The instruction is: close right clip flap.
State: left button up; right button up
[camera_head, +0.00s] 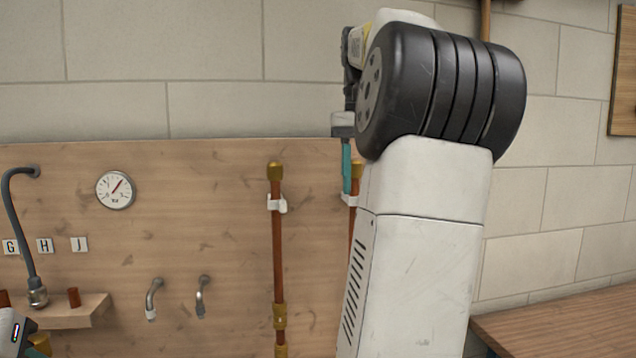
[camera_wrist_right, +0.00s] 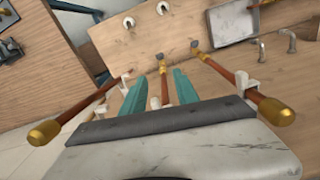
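In the head view, a copper pipe with a white clip (camera_head: 348,199) stands partly behind my right arm. My right gripper (camera_head: 346,168) points down in front of this pipe, near its brass cap; a teal finger shows. In the right wrist view, its two teal fingers (camera_wrist_right: 159,72) stand apart, with a middle copper pipe (camera_wrist_right: 165,88) showing between them. White clip parts (camera_wrist_right: 245,82) show on the pipe to the right and near the left pipe (camera_wrist_right: 85,115). Flap positions are too small to tell. Part of my left arm's end (camera_head: 12,330) shows at lower left; its fingers are not clear.
Another pipe with a white clip (camera_head: 277,204) stands left of my right arm. A gauge (camera_head: 116,190), two bent taps (camera_head: 153,297) and a small shelf (camera_head: 80,314) are on the wooden board. A wooden bench (camera_head: 560,318) is at lower right.

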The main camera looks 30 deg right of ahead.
jog(key=s+a, duration=0.6)
jog(key=shift+s+r, duration=0.15)
jog(key=shift+r, duration=0.25)
jog(key=a+f+n+t+y, duration=0.2)
jog(key=a+f+n+t, duration=0.3)
jog(key=a+f, duration=1.2)
notch_tip(320, 180, down, 3)
jog(key=shift+a+f+t, duration=0.1)
jog(key=shift+a+t, duration=0.25)
jog(key=shift+t, duration=0.25)
